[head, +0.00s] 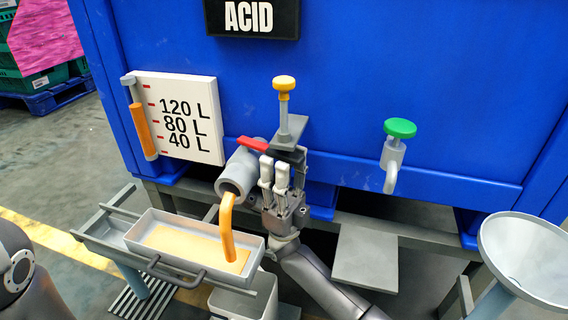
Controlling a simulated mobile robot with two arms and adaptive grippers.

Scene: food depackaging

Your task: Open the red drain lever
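The red lever (253,144) sits on top of a grey drain pipe (240,170) on the front of the blue tank. It lies nearly level, pointing right. An orange stream (227,222) runs from the pipe mouth into a grey tray (150,262), which holds a shallow orange layer. My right gripper (284,162) points up just right of the pipe, its fingertips close to the lever's right end; I cannot tell whether they touch. Its fingers are spread apart, with nothing seen held. My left arm shows at the lower left edge; its gripper is out of view.
A yellow-knobbed valve (284,84) rises behind my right gripper. A green-knobbed tap (400,129) is to the right. A level gauge board (178,116) hangs at left. A grey bin (245,302) is below the tray, and a white funnel (530,255) stands far right.

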